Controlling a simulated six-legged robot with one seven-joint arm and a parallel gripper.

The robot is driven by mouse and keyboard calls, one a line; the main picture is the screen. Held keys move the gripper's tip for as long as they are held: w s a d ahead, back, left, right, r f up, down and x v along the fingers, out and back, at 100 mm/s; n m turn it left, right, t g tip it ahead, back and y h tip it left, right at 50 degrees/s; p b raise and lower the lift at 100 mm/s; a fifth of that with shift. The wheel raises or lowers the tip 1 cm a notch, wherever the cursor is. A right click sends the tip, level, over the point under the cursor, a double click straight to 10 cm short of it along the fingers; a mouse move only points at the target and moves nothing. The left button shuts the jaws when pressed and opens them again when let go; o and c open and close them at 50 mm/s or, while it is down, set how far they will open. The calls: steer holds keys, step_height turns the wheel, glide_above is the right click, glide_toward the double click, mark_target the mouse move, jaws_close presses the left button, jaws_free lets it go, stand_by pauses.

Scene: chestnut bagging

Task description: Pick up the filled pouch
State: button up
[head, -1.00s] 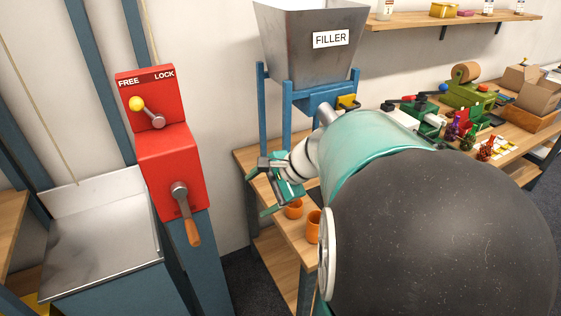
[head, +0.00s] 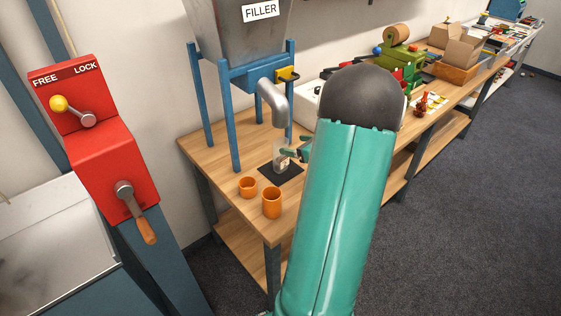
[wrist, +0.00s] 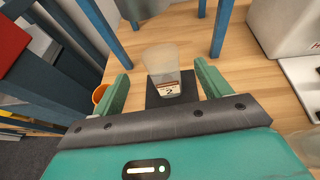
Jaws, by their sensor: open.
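The pouch (wrist: 163,72) is translucent with a brown and white label low on its front. It stands upright on a black mat (wrist: 155,97) on the wooden table. My gripper (wrist: 162,75) is open, with one green finger on each side of the pouch and visible gaps. In the head view only a little of my gripper (head: 292,153) shows beside the pouch.
The grey filler hopper (head: 240,35) stands on blue legs around the spout (head: 273,103). Two orange cups (head: 271,203) stand near the table's front left corner. A red lever box (head: 105,145) is at the left. A white box (wrist: 285,30) is right of the gripper.

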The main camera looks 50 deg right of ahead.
mark_target(281, 142)
steer(key=x, duration=0.7)
steer(key=shift+w+d+f, duration=0.1)
steer(key=shift+w, duration=0.3)
steer(key=c, duration=1.4)
steer(key=shift+o, duration=0.2)
